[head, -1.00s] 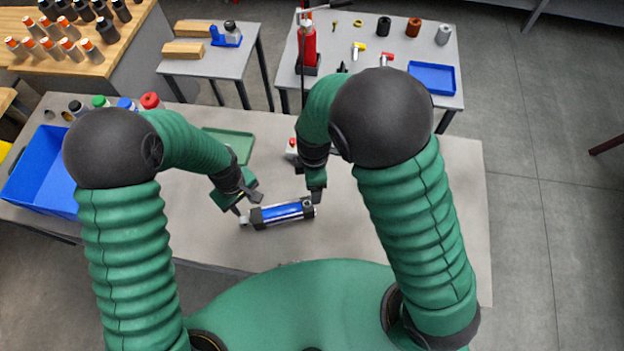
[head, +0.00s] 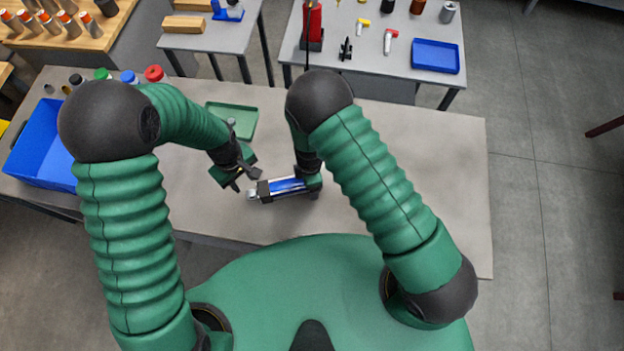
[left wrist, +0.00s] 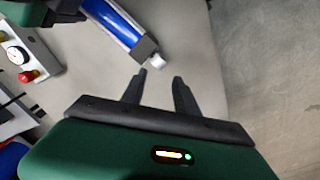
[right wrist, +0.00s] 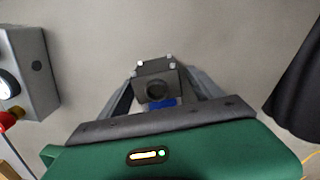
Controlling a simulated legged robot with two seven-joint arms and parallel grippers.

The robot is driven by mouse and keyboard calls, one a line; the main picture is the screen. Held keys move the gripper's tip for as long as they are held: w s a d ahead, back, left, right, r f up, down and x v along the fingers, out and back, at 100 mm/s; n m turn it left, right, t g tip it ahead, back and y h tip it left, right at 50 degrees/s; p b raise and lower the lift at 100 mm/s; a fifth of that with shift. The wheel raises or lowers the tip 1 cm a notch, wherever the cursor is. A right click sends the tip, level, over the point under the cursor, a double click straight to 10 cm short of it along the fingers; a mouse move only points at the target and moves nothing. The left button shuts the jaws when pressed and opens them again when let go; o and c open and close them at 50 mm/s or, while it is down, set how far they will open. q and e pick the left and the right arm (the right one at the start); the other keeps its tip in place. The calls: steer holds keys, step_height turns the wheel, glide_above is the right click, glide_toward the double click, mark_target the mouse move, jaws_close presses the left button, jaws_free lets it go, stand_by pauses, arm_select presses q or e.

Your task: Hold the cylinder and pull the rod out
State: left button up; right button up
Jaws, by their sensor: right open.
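The cylinder (head: 284,186), blue with black end caps, lies on the grey table, its silver rod end (head: 253,195) pointing left. My left gripper (head: 247,180) is open and empty just beside the rod end. In the left wrist view its open fingers (left wrist: 160,77) point at the rod end (left wrist: 153,62), with a small gap. My right gripper (head: 314,190) is at the cylinder's right end, partly hiding it. In the right wrist view, its open fingers (right wrist: 160,85) stand on either side of the black end cap (right wrist: 154,92); I cannot tell whether they touch it.
A green tray (head: 250,133) lies further back; a blue bin (head: 40,150) stands at the left. The table's right side is clear. A second table with a blue tray (head: 436,56) is behind.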

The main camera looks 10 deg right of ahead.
steer(key=shift+w+a+f, duration=0.1)
steer(key=shift+a+f, duration=0.05)
steer(key=shift+a, duration=0.45)
steer(key=shift+d, duration=0.95)
steer(key=c, duration=0.4)
steer(key=shift+d, duration=0.45)
steer(key=c, duration=0.5)
steer(key=shift+c, duration=1.2)
steer(key=shift+a, duration=0.3)
steer(key=shift+c, duration=1.2)
steer(key=shift+a, duration=0.35)
steer(key=shift+c, duration=1.2)
steer(key=shift+a, duration=0.4)
jaws_close()
steer(key=o, duration=0.9)
jaws_free()
steer(key=shift+d, duration=0.65)
jaws_close()
arm_select(q)
steer(key=shift+d, duration=0.35)
steer(key=shift+a, duration=0.1)
arm_select(e)
steer(key=shift+a, duration=0.2)
